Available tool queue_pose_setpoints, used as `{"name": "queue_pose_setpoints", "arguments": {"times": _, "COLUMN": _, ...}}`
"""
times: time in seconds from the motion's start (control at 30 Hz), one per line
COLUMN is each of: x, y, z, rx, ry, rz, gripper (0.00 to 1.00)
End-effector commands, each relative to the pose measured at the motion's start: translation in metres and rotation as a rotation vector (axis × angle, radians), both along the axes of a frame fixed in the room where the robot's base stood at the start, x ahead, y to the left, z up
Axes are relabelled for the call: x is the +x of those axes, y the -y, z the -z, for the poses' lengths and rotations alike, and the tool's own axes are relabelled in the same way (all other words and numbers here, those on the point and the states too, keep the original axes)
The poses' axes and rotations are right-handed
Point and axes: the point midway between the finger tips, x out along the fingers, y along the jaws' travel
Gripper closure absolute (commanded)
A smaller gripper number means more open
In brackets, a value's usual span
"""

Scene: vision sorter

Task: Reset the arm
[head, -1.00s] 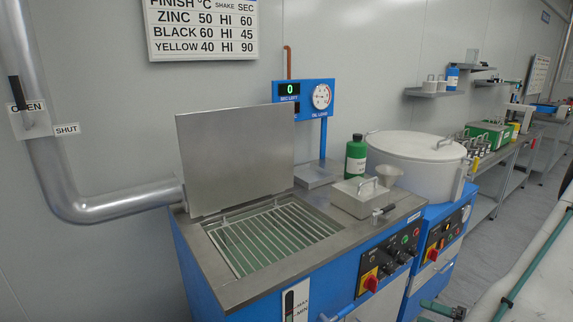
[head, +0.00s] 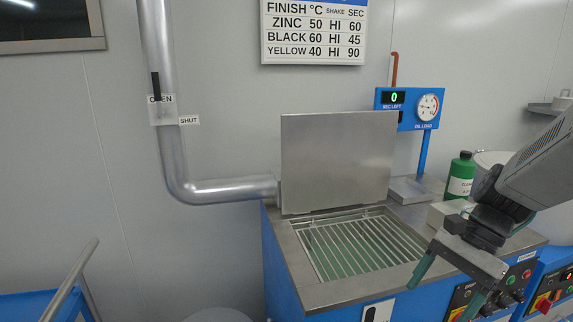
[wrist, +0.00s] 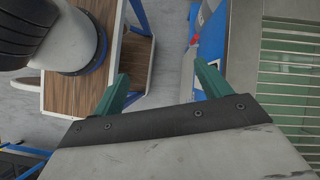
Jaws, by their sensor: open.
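My gripper (head: 446,285) is at the lower right of the head view, in front of the steel-topped blue tank (head: 290,252). Its two green fingers are spread apart with nothing between them. In the wrist view the gripper (wrist: 160,82) points down over floor beside the blue tank side, with the slatted tank opening (wrist: 288,75) at the right. My arm comes in from the right edge and hides part of the tank's right side.
The tank's lid (head: 338,160) stands raised behind the slatted opening. A green bottle (head: 460,176) and a blue gauge panel (head: 411,106) are at its right. A pipe with a lever (head: 156,88) runs down the wall. A blue-edged table with a rail (head: 68,280) is at lower left.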

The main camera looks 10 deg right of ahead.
Motion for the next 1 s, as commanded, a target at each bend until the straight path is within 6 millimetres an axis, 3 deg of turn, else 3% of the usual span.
{"name": "queue_pose_setpoints", "arguments": {"times": 0.03, "x": -0.006, "y": -0.014, "z": -0.010, "rx": -0.056, "ry": 0.060, "rz": -0.121, "gripper": 0.24}}
{"name": "queue_pose_setpoints", "arguments": {"times": 0.2, "x": -0.030, "y": -0.043, "z": -0.035, "rx": -0.218, "ry": 0.241, "rz": -0.509, "gripper": 0.24}}
{"name": "queue_pose_setpoints", "arguments": {"times": 0.5, "x": -0.064, "y": -0.067, "z": -0.063, "rx": -0.436, "ry": 0.502, "rz": -1.046, "gripper": 0.24}}
{"name": "queue_pose_setpoints", "arguments": {"times": 0.7, "x": -0.070, "y": -0.067, "z": -0.068, "rx": -0.486, "ry": 0.557, "rz": -1.161, "gripper": 0.24}}
{"name": "queue_pose_setpoints", "arguments": {"times": 1.0, "x": -0.070, "y": -0.067, "z": -0.068, "rx": -0.486, "ry": 0.558, "rz": -1.164, "gripper": 0.24}}
